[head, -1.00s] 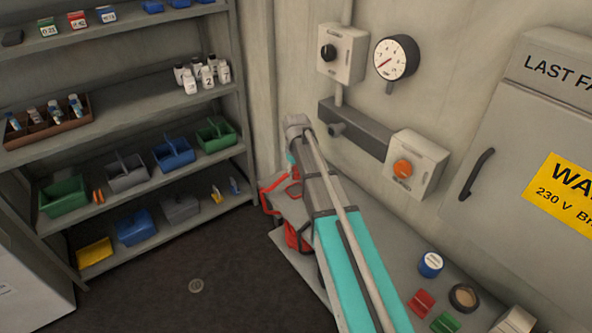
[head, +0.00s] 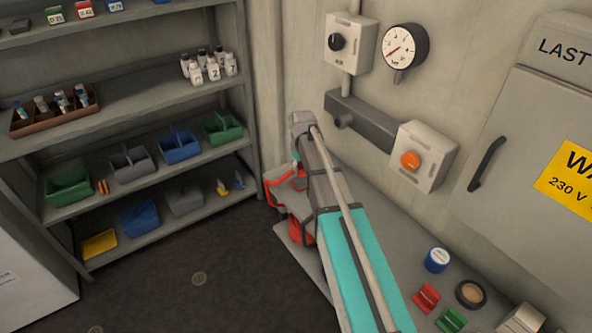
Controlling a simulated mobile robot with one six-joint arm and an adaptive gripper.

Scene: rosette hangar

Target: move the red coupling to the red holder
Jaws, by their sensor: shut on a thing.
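My arm reaches from the bottom edge to the left end of the grey bench (head: 385,250). Its gripper is hidden behind the arm links, so I cannot see the jaws or anything in them. A red block (head: 427,298), which looks like the red holder, sits on the right part of the bench beside a green block (head: 451,320). I cannot make out a red coupling. A red frame-like object (head: 279,190) shows at the bench's left end, partly covered by my arm.
A blue-sided round tin (head: 437,260) and a dark ring-shaped dish (head: 470,293) stand near the blocks. A wall box with an orange knob (head: 411,160) juts out above the bench. A shelf unit (head: 150,95) with bins stands at left. The dark floor (head: 200,285) between is largely clear.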

